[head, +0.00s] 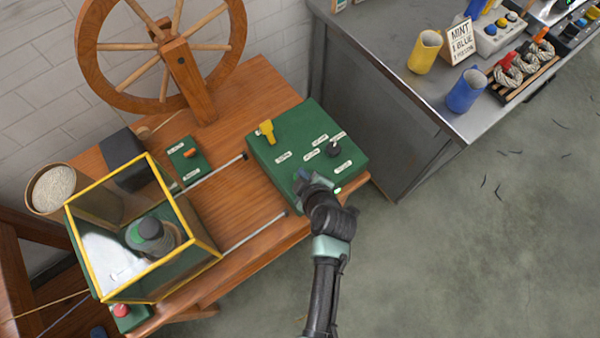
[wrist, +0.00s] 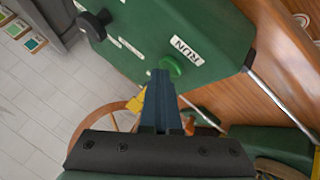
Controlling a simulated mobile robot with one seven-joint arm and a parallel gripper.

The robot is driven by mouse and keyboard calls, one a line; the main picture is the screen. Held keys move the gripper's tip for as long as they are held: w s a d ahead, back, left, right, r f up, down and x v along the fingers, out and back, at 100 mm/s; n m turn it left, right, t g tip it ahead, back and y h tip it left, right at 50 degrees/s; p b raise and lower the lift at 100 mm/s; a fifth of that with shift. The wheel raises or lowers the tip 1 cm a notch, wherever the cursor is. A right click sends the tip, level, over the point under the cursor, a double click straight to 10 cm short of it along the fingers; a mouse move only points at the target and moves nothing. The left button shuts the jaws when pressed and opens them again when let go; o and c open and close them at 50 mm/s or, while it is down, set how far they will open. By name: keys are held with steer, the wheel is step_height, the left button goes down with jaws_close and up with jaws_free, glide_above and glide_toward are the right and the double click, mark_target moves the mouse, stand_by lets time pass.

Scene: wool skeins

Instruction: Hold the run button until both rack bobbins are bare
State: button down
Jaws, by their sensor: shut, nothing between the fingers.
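The green control box (head: 285,165) sits on the wooden bench. My gripper (head: 312,182) is shut and empty over its front edge. In the wrist view, the shut fingertips (wrist: 160,78) are at the green run button (wrist: 171,66), beside a RUN label (wrist: 186,50); I cannot tell whether they press it. My gripper hides the button in the head view. A small green lamp (head: 338,190) glows on the box. A dark green-topped spool (head: 150,232) stands inside the yellow-framed clear guard (head: 183,273). A cream and a blue strand run off lower left; no rack bobbin is clearly visible.
The box carries a yellow lever (head: 266,131) and a black knob (head: 333,149). A red button (head: 121,310) is at the bench's front left. A spinning wheel (head: 180,60) stands behind. A metal table (head: 410,85) with cups and skeins is at right.

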steer(key=shift+r, duration=0.1)
stand_by(0.7)
steer(key=shift+r+p, duration=0.75)
steer(key=shift+r, duration=0.05)
step_height(320, 180, up, 5)
steer(key=p, duration=0.4)
stand_by(0.4)
